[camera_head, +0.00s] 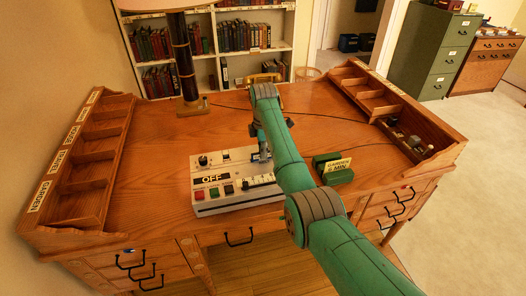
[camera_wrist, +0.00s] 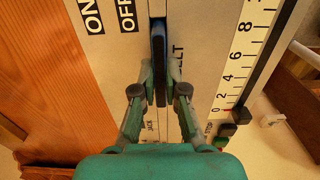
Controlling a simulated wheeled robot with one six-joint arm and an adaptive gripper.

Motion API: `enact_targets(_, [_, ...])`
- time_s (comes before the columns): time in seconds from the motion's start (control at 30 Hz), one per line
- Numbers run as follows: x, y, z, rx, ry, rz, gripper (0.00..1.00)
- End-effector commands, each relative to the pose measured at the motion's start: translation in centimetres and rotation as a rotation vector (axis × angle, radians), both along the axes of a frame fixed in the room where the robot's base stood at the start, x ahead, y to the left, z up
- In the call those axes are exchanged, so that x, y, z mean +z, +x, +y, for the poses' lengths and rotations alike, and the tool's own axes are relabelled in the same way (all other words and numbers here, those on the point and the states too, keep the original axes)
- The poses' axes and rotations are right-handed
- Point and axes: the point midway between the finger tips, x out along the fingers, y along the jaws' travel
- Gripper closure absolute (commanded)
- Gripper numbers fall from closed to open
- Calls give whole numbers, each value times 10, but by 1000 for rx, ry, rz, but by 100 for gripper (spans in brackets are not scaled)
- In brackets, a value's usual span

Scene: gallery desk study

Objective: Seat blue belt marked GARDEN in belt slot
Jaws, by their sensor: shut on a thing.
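The pale control box (camera_head: 240,204) with an OFF sign stands on the desk's middle. My gripper (camera_head: 262,154) is over its back right part, pointing down. In the wrist view, my gripper (camera_wrist: 160,88) is shut on a thin dark-blue piece, the belt (camera_wrist: 159,62), seen edge-on. The belt lines up with the dark belt slot (camera_wrist: 157,8), beside a partly covered label ending in "LT". I cannot tell how deep the belt sits in the slot. Its GARDEN marking is not visible.
A green block (camera_head: 334,175) with a card reading GARDEN 5 MIN stands right of the box. A labelled rack (camera_head: 84,158) lines the desk's left; another rack (camera_head: 425,131) holds several dark items at right. A lamp (camera_head: 183,62) stands behind. The desk left of the box is clear.

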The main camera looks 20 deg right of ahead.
Motion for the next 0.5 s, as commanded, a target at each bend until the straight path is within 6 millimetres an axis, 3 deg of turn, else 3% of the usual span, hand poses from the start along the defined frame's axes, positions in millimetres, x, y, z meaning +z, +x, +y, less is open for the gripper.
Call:
enact_targets(0.23, [0,0,0,0,0,0,100])
enact_targets(0.3, [0,0,0,0,0,0,76])
enact_targets(0.37, [0,0,0,0,0,0,64])
enact_targets(0.5, [0,0,0,0,0,0,64])
